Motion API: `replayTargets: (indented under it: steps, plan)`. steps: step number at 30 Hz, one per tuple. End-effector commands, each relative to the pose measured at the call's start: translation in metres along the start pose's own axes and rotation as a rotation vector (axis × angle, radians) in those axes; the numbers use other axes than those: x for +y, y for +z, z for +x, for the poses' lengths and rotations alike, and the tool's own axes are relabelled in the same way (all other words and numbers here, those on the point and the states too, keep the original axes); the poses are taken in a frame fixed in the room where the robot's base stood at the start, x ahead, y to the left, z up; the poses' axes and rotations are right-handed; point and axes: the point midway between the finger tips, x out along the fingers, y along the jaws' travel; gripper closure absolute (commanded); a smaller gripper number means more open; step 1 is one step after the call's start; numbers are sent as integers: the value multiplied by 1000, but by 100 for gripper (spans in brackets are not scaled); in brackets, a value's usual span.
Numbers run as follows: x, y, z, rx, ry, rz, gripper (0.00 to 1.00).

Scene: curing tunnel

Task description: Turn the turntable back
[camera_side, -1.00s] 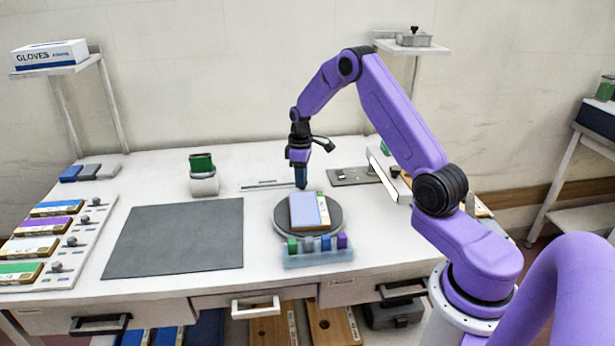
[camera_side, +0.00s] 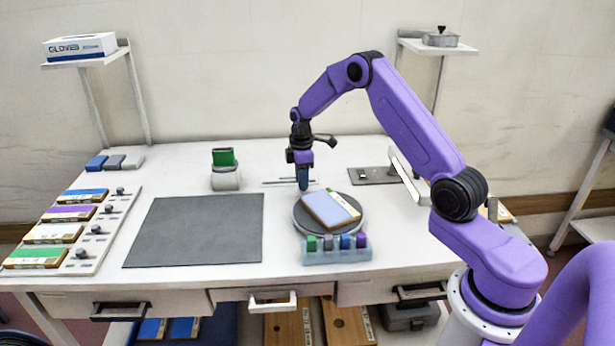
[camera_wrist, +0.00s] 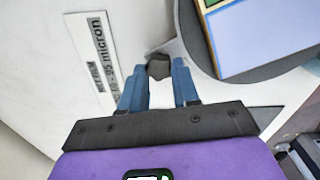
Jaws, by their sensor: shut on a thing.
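The turntable is a round grey disc (camera_side: 301,220) on the white bench, also in the wrist view (camera_wrist: 196,42). A light blue panel with a wood-coloured edge (camera_side: 330,208) lies on it, turned askew; part of it shows in the wrist view (camera_wrist: 262,38). My gripper (camera_side: 303,187) is at the disc's back left edge, pointing down. In the wrist view its blue fingers (camera_wrist: 159,72) are shut on a dark peg (camera_wrist: 158,66) that stands on a light tab at the disc's rim. The peg is hidden behind the fingers in the side view.
A pale blue rack with several coloured blocks (camera_side: 336,252) stands close in front of the turntable. A dark mat (camera_side: 195,230) lies to the left. A grey cup with a green top (camera_side: 225,177) stands behind it. A printed strip (camera_wrist: 95,55) lies beside the gripper.

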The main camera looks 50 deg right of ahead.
Motion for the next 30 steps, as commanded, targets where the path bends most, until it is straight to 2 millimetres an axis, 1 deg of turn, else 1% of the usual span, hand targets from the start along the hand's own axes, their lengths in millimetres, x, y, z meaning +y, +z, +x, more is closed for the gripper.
replayTargets:
  steps: [1,9,17,30]
  plan:
    - [0,-4,-1,2,3,-24,100]
    - [-8,-21,-1,2,3,-160,100]
    - [-17,-35,-1,2,4,-290,100]
    - [-37,-56,-1,2,3,-510,100]
